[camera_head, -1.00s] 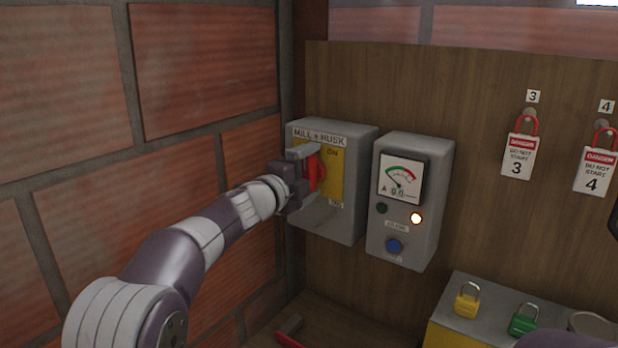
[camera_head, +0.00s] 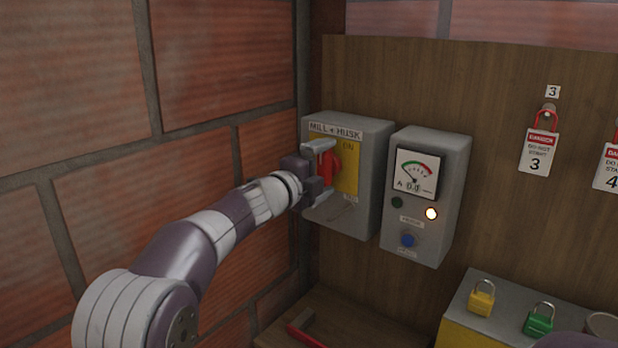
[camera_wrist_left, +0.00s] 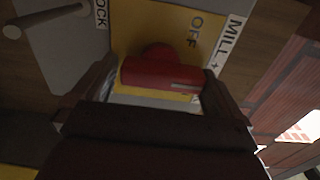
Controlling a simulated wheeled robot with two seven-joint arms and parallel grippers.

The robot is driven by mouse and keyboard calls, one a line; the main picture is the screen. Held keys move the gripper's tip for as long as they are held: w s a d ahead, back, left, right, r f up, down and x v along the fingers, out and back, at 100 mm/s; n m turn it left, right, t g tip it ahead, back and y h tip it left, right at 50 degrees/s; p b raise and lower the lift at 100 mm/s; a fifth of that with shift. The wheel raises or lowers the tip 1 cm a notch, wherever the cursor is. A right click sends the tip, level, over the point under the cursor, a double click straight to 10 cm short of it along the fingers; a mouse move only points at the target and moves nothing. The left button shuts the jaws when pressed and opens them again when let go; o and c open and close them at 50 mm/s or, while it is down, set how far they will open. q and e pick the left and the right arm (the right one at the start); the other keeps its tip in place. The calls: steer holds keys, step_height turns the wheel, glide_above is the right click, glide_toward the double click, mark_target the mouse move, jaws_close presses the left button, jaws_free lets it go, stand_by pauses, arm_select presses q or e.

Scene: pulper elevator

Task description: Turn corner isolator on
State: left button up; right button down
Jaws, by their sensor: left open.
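The corner isolator is a grey box (camera_head: 369,196) labelled MILL + HUSK, fixed near the wall corner in the head view. Its yellow plate (camera_head: 348,168) carries a red handle (camera_head: 328,170), with ON printed at the upper right. My left gripper (camera_head: 318,172) is at the handle with its jaws open. In the left wrist view, the red handle (camera_wrist_left: 165,73) lies between the two spread fingers, and OFF shows on the plate. I cannot tell whether the fingers touch the handle. My right gripper is out of view.
A grey meter box (camera_head: 428,200) with a lit lamp (camera_head: 431,213) and a blue button (camera_head: 408,240) stands just right. Danger tags (camera_head: 538,152) hang farther right. Yellow (camera_head: 481,298) and green (camera_head: 539,319) padlocks sit lower right. A brick wall (camera_head: 215,80) is close on the left.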

arm_select(q)
steer(key=b+v, duration=0.3)
steer(key=v, duration=0.9)
steer(key=s+a+f+n+g+y, duration=0.2)
steer(key=a+f+n+y, duration=0.35)
steer(key=f+n, duration=0.3)
steer(key=s+a+f+n+g+y, duration=0.1)
steer(key=a+f+n+y, duration=0.45)
steer(key=f+n, duration=0.35)
steer(key=s+f+n+g, duration=0.4)
steer(key=s+f, duration=0.5)
steer(key=s, duration=0.3)
steer(key=s+f+n+g, duration=0.3)
steer(key=s+f+g, duration=0.3)
steer(key=s+f, duration=0.3)
steer(key=s+a, duration=0.1)
steer(key=s, duration=0.2)
steer(key=shift+s+f+n, duration=0.2)
steer(key=shift+s+n, duration=0.15)
steer(key=shift+s, duration=0.05)
